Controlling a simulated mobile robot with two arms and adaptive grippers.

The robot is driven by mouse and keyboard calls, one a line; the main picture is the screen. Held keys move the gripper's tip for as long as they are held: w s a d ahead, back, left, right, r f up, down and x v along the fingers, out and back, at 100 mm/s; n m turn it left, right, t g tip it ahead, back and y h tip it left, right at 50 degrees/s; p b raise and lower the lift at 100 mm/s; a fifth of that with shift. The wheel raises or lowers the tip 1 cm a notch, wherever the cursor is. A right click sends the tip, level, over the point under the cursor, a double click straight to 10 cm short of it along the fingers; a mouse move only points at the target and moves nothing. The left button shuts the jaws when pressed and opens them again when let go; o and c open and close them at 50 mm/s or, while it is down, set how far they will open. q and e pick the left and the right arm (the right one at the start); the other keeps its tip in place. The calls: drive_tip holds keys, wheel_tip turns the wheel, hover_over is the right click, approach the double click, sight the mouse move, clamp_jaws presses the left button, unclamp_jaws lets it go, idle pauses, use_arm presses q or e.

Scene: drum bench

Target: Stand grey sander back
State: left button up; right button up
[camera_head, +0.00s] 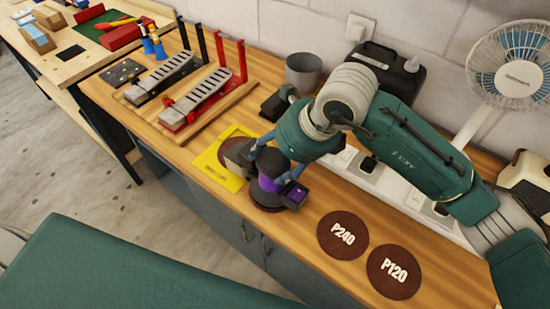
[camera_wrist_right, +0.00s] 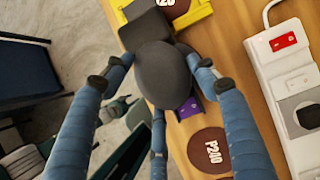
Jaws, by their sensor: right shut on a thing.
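The sander (camera_head: 270,182) is dark grey with a purple part low on its right side. It stands upright over the wooden bench near the front edge, right of a yellow sheet. In the right wrist view its dark rounded top (camera_wrist_right: 164,76) lies between my blue fingers. My right gripper (camera_head: 268,163) is shut around the sander's upper body from above; it also shows in the right wrist view (camera_wrist_right: 160,85). Whether the sander's base touches the bench I cannot tell. My left gripper is not in view.
Brown discs P240 (camera_head: 343,235) and P120 (camera_head: 395,271) lie right of the sander. The yellow sheet (camera_head: 218,170) lies left, partly under a brown disc. Behind are pedal racks (camera_head: 195,98), a grey cup (camera_head: 303,70), a black canister (camera_head: 388,65) and a white power strip (camera_head: 372,182).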

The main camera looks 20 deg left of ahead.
drive_tip(key=shift+f, duration=0.2)
drive_tip(key=shift+s+f+b, duration=0.15)
drive_tip(key=shift+f+b, duration=0.1)
drive_tip(key=shift+b, duration=0.15)
drive_tip(key=o, duration=1.4)
drive_tip(key=shift+d+f, duration=0.15)
drive_tip(key=shift+f, duration=0.15)
drive_tip(key=shift+r, duration=0.1)
drive_tip(key=shift+r, duration=0.25)
drive_tip(key=shift+r+p, duration=0.8)
drive_tip(key=shift+p, duration=0.35)
drive_tip(key=b+v, duration=0.3)
drive_tip(key=v, duration=0.8)
drive_tip(key=shift+r+b, duration=0.25)
drive_tip(key=shift+b, duration=0.1)
